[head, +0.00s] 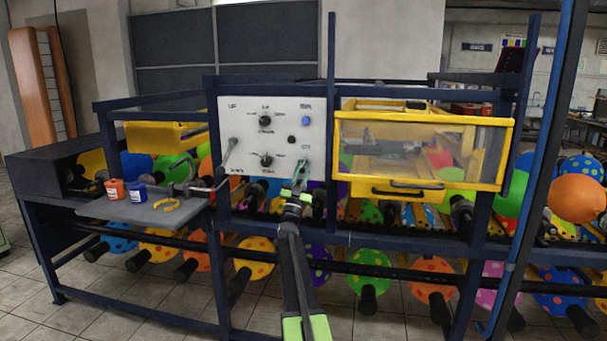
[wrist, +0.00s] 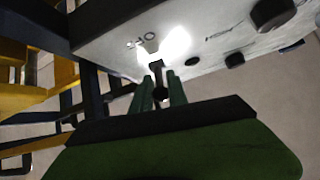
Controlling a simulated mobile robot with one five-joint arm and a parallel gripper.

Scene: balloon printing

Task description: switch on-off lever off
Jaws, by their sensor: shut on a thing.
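The white control panel (head: 246,152) faces me on the machine's front. My gripper (head: 301,178) is at the panel's lower right, with its green fingers pointing up. In the wrist view my gripper (wrist: 162,82) has its two fingers on either side of the small dark on-off lever (wrist: 157,68), shut on it. In the head view the lever is mostly hidden by the fingers. A bright glare covers the panel just behind the lever in the wrist view.
A yellow-framed clear cover (head: 423,147) is close on the right. A grey shelf (head: 135,212) with small bottles is at the left.

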